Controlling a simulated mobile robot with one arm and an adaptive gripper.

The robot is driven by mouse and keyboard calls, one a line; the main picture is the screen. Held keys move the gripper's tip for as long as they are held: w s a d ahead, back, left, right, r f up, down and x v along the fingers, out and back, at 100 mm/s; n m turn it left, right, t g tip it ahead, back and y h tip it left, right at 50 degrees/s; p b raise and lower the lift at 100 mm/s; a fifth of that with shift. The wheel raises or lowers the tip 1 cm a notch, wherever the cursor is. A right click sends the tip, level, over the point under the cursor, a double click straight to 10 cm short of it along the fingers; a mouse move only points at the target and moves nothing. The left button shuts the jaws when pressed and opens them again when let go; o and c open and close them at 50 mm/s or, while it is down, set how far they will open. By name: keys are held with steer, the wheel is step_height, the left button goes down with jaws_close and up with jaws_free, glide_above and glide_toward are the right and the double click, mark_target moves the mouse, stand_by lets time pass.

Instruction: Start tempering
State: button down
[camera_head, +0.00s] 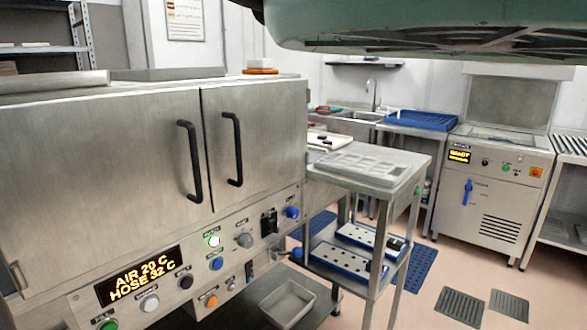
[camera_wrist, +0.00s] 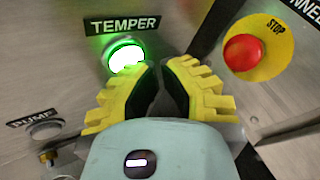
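The TEMPER label (camera_wrist: 121,26) is in the wrist view, with a round button (camera_wrist: 126,57) lit bright green just below it. My gripper (camera_wrist: 158,72) has two yellow ribbed fingers with dark inner faces. Its tips are together or almost so, with nothing seen between them, just below and right of the lit button. I cannot tell whether they touch the panel. My gripper is not seen in the head view, and I cannot match the TEMPER panel to a machine there.
A red STOP button (camera_wrist: 243,52) on a yellow disc is close on the right, and a PUMP button (camera_wrist: 46,129) is at lower left. In the head view, a steel cabinet (camera_head: 100,140) stands left, a trolley (camera_head: 415,190) in the middle and a machine (camera_head: 495,205) right.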

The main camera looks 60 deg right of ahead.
steer(key=shift+w+d, duration=0.1)
steer(key=d+b, duration=0.1)
steer(key=d, duration=0.5)
steer(key=shift+s, duration=0.3)
